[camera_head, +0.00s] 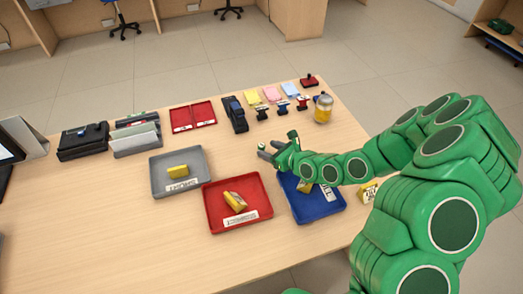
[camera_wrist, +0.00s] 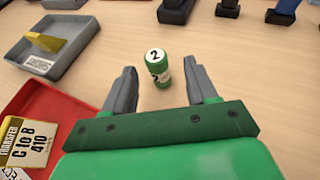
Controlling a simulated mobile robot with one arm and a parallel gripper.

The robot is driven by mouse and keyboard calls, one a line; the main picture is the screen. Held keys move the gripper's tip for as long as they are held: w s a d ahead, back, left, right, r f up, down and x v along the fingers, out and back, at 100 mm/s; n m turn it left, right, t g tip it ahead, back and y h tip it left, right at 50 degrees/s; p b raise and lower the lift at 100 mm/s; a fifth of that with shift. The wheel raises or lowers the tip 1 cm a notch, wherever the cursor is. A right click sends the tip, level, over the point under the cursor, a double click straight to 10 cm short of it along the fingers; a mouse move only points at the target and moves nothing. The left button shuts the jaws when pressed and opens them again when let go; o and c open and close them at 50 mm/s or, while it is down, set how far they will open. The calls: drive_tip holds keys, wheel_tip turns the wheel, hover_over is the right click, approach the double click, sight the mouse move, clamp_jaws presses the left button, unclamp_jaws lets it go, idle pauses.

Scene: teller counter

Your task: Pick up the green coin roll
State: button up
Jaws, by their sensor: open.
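The green coin roll (camera_wrist: 161,70) stands upright on the counter in the wrist view, with a white top marked "2". In the head view the coin roll (camera_head: 292,135) is small and sits just beyond my gripper, partly hidden by it. My gripper (camera_wrist: 161,88) is open, with one grey finger on each side of the near space and the coin roll ahead, between the finger lines. The fingers do not appear to touch it. In the head view my gripper (camera_head: 267,149) reaches in from the right, low over the counter.
A grey tray (camera_head: 157,185), a red tray (camera_head: 212,218) and a blue tray (camera_head: 318,212) hold yellow items nearby. A jar (camera_head: 323,108), stamps and colored pads stand behind. The left front counter is clear.

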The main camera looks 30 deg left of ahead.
sight(264, 149)
drive_tip(key=shift+s+x, duration=0.1)
drive_tip(key=shift+x, duration=0.85)
drive_tip(key=shift+s+x, duration=0.15)
drive_tip(key=shift+x, duration=1.85)
drive_tip(key=shift+r, duration=0.1)
drive_tip(key=shift+c, duration=0.3)
clamp_jaws()
drive_tip(key=shift+w+r, duration=0.1)
drive_tip(key=shift+r, duration=0.05)
